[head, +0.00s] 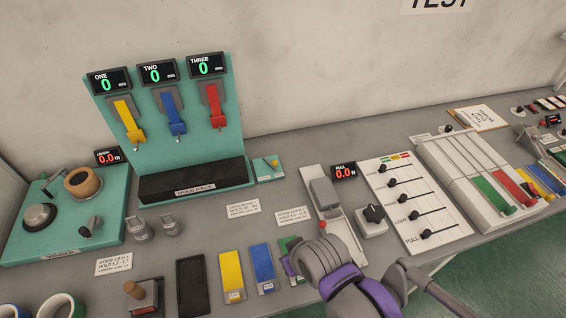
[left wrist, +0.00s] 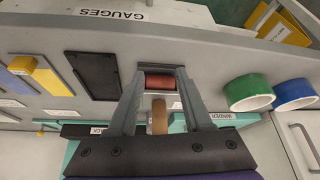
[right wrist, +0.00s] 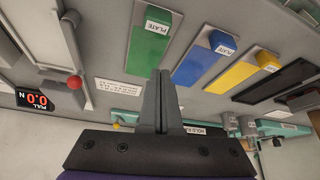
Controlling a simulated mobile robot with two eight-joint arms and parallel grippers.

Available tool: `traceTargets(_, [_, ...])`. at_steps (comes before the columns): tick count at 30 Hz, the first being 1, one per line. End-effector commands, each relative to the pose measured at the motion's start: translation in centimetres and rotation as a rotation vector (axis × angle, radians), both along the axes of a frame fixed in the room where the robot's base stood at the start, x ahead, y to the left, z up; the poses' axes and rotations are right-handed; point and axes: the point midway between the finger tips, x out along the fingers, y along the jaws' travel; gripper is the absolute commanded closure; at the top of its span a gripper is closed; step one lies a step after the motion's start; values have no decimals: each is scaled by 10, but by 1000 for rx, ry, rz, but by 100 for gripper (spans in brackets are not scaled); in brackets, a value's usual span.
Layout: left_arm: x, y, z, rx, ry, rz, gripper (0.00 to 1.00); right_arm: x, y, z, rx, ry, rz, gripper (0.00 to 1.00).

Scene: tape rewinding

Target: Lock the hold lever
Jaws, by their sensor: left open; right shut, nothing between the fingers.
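No part is labelled as a hold lever. A red knob (head: 322,224) shows on the pull tester (head: 335,213), below its grey block (head: 324,193). The red knob also shows in the right wrist view (right wrist: 75,82), left of my right gripper. My right gripper (right wrist: 162,73) is shut and empty, apart from the knob, near the green plate (right wrist: 152,36). In the head view my right arm partly hides that plate and the tester's near end. My left gripper (left wrist: 162,74) is open in the left wrist view. A wooden-handled stamp (left wrist: 159,116) appears between its fingers, not gripped.
A black pad (head: 192,286) and blue and yellow plates lie near the front edge. Green and blue tape rolls show in the left wrist view (left wrist: 249,92).

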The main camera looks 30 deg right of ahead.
Motion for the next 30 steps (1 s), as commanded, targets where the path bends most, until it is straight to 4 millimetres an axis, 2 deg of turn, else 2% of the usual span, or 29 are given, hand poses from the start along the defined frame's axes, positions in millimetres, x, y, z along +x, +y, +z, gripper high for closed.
traceTargets(4, [0, 0, 1, 0, 0, 0, 50, 14, -7, 9, 29, -1, -45, 100])
traceTargets(8, [1, 0, 2, 0, -1, 0, 50, 53, -29, 29, 114, -13, -167, 100])
traceTargets(12, [1, 0, 4, 0, -2, 0, 50, 108, -74, 53, 238, -48, -332, 100])
traceTargets(15, [2, 0, 5, 0, -3, 0, 50, 140, -111, 65, 314, -82, -434, 100])
traceTargets(18, [2, 0, 6, 0, -3, 0, 50, 162, -142, 72, 372, -114, -508, 100])
traceTargets(21, [2, 0, 6, 0, -4, 0, 50, 173, -163, 76, 406, -135, -552, 100])
traceTargets(23, [2, 0, 6, 0, -4, 0, 50, 177, -169, 77, 418, -142, -564, 100])
traceTargets(30, [2, 0, 6, 0, -4, 0, 50, 178, -171, 78, 423, -145, -568, 100])
